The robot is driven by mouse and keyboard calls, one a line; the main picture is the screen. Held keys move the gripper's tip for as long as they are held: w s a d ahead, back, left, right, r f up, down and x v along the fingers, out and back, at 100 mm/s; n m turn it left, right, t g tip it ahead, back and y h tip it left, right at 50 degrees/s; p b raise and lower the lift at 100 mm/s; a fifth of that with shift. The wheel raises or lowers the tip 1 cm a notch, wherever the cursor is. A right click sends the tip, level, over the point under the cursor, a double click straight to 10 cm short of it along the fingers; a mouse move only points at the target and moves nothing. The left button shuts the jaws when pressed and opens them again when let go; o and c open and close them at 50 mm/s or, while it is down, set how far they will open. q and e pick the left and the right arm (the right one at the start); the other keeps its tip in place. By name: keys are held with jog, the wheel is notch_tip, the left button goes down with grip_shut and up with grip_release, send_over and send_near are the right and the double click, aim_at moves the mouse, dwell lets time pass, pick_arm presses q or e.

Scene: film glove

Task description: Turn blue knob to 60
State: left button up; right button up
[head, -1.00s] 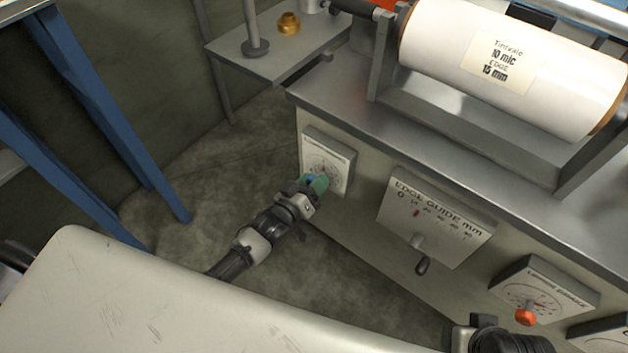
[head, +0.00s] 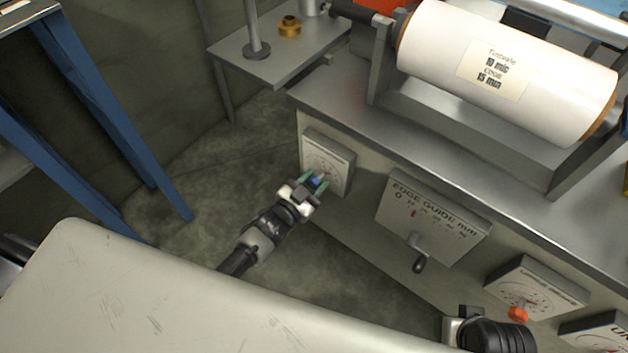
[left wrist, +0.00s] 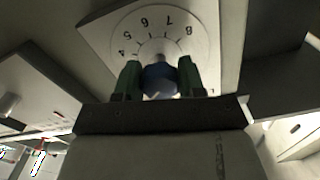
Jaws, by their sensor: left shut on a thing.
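The blue knob (head: 317,181) sits on a square dial panel (head: 328,160) at the left end of the machine's front. My left gripper (head: 315,182) has its green fingers on either side of the knob and is shut on it. In the left wrist view the blue knob (left wrist: 159,80) shows between the green fingers (left wrist: 159,78). The dial plate (left wrist: 150,30) behind it shows numbers such as 4, 5, 6, 7 and 8. The knob's pointer reading cannot be made out. Part of my right arm's end (head: 470,328) shows at the bottom right; its fingertips are not clear.
An edge guide panel (head: 433,220) with a black-handled lever is right of the dial. Further right is a gauge with an orange knob (head: 518,314). A film roll (head: 505,70) lies above. A pale surface (head: 150,300) fills the lower left.

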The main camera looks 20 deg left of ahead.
pick_arm(q)
jog(key=shift+m, duration=0.6)
pick_arm(e)
jog(key=shift+w+f, duration=0.1)
jog(key=shift+f, duration=0.15)
pick_arm(q)
jog(key=o, duration=0.9)
jog(key=shift+s, duration=0.15)
jog(key=p+v, duration=0.2)
jog(key=v, duration=0.8)
jog(key=shift+s+a, duration=0.15)
jog(key=shift+s, duration=0.1)
pick_arm(e)
notch_tip(320, 180, down, 7)
jog(key=shift+w, duration=0.3)
jog(key=shift+a+r, duration=0.1)
jog(key=shift+r, duration=0.05)
